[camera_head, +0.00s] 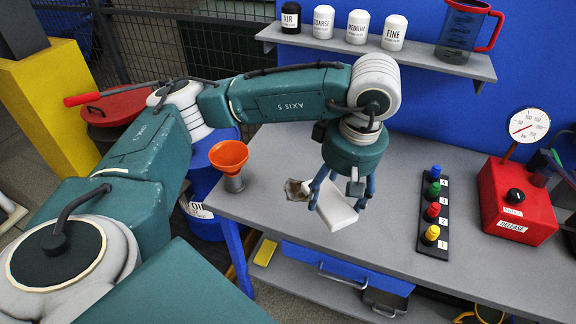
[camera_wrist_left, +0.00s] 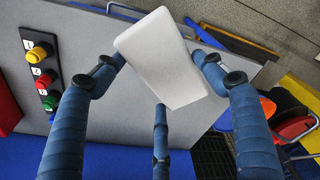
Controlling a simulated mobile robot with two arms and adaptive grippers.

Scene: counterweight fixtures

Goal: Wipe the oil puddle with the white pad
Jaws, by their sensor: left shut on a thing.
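My left gripper (camera_head: 336,205) is over the grey bench and shut on the white pad (camera_head: 335,211). In the left wrist view the pad (camera_wrist_left: 165,62) sits between the blue fingers of the gripper (camera_wrist_left: 162,72) as a tilted white block. A brownish, shiny oil puddle (camera_head: 296,190) lies on the bench just left of the pad in the head view. I cannot tell whether the pad touches the bench or covers part of the puddle. The puddle does not show in the left wrist view. My right gripper is not in view.
An orange funnel (camera_head: 229,157) stands at the bench's left edge. A black strip of coloured buttons (camera_head: 432,215) and a red gauge box (camera_head: 515,200) are at the right. A shelf (camera_head: 380,52) above holds labelled canisters and a jug. Bare bench lies between pad and buttons.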

